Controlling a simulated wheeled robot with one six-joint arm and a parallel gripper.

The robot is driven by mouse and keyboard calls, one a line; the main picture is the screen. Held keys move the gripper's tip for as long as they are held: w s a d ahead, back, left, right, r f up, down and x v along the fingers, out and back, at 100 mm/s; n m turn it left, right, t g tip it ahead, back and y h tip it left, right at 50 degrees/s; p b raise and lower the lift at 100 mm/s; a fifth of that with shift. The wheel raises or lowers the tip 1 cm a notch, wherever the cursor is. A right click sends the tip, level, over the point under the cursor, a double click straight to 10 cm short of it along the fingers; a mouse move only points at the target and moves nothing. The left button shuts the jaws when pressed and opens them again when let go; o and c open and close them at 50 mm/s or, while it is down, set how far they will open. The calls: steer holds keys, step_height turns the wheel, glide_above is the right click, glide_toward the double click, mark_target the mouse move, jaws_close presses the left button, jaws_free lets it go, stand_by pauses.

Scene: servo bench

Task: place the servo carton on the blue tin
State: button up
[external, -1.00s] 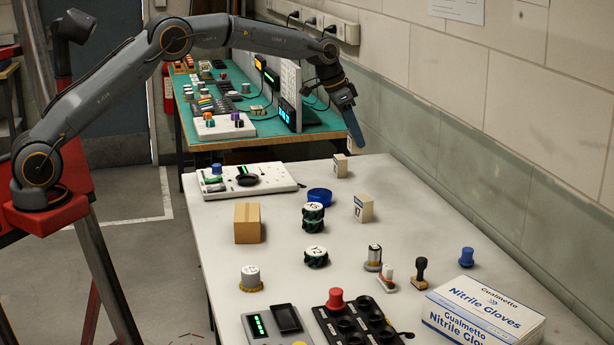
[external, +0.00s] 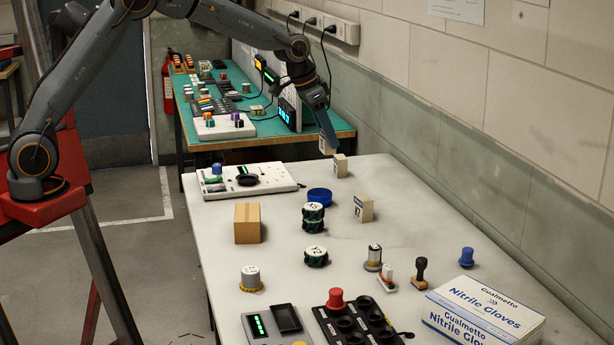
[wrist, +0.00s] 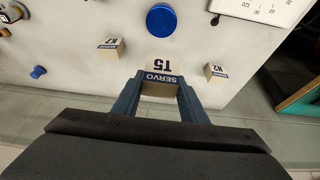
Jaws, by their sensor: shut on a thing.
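My gripper (external: 328,138) is shut on the servo carton (wrist: 162,80), a small pale box with a dark SERVO band and T5 on it. In the external view the carton (external: 326,147) shows partly beside the fingers, in the air near the far end of the bench. The blue tin (external: 319,195) is low and round and stands on the white bench, nearer the camera than the gripper. It shows at the top of the wrist view (wrist: 161,19), beyond the carton and apart from it, its top bare.
Similar cartons K2 (wrist: 215,72) and K7 (wrist: 110,47) stand on either side of the held carton in the wrist view. Striped green-black tins (external: 313,217), a brown box (external: 247,223) and a white panel (external: 270,182) stand around the blue tin. The wall is close on the right.

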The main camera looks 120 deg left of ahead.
steer(key=shift+s+d+f, duration=0.15)
steer(key=shift+s+d, duration=0.1)
steer(key=shift+d, duration=0.25)
steer(key=shift+s+d+f, duration=0.1)
steer(key=shift+s+d, duration=0.1)
steer(key=shift+d, duration=0.3)
steer(key=p, duration=0.3)
glide_above(328, 192)
steer(key=s+d, duration=0.1)
steer(key=s, duration=0.1)
steer(key=shift+w+d+f, duration=0.1)
steer(key=shift+f, duration=2.45)
steer(key=shift+d+f, duration=0.1)
steer(key=shift+f, duration=2.45)
steer(key=shift+f, duration=0.15)
steer(key=o, duration=1.1)
steer(key=shift+c, duration=0.2)
